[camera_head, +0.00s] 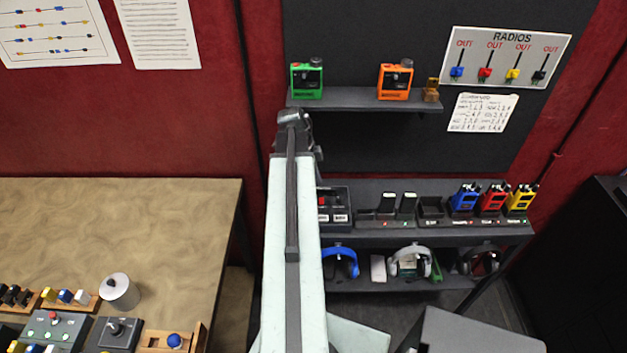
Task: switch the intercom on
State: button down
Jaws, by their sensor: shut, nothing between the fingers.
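I cannot tell for sure which thing is the intercom. A dark control panel (52,330) with a red button and small green lights lies on the table at the lower left, cut by the frame edge. A grey box with a black lever (116,331) stands beside it, and a wooden block with a blue knob (174,341) is to its right. My gripper (293,117) is shut and empty. It is in front of the wall shelf, below the green device in the picture, far from the table panels. My arm hides part of the shelves behind it.
The wall shelf (350,103) holds a green device (307,80) and an orange device (395,82). A lower rack (420,234) carries several radios and headsets. A metal cylinder (119,292) stands on the table (110,225), whose back part is clear.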

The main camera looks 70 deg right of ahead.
aim_at(322, 198)
jog(key=b+x, duration=0.3)
jog(key=x, duration=0.2)
jog(key=w+b+x, duration=0.1)
jog(key=b+x, duration=0.1)
jog(key=shift+f+b, duration=0.35)
jog(key=shift+f, duration=0.1)
